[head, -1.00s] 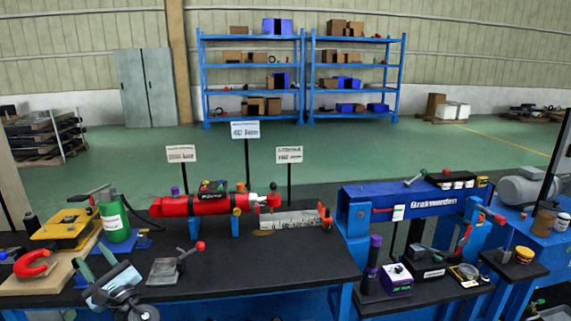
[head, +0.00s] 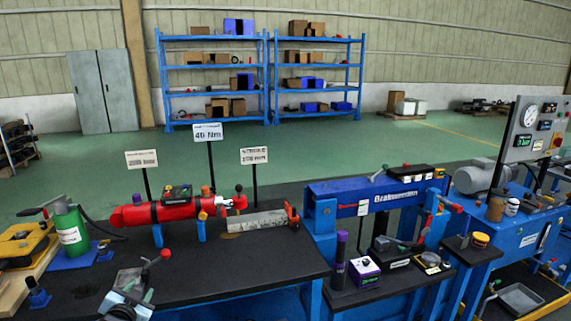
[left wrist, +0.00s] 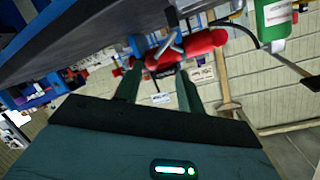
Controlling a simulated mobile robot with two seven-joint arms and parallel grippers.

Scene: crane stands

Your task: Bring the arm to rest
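My left gripper (head: 124,305) is at the bottom left of the head view, over the front part of the black workbench (head: 240,268), and is partly cut off by the frame edge. In the left wrist view its two dark green fingers (left wrist: 158,88) stand apart with nothing between them. A small grey fixture with a red-knobbed lever (head: 150,272) stands just behind it in the head view. Beyond the fingers, the wrist view shows the red cylinder (left wrist: 200,45) turned over, apart from them. My right gripper is in neither view.
The red cylinder (head: 160,212) lies on blue supports on the bench. A green bottle (head: 70,228) stands at left. A blue press-like frame (head: 370,190) and a gauge panel (head: 535,125) stand at right. The bench's front middle is clear.

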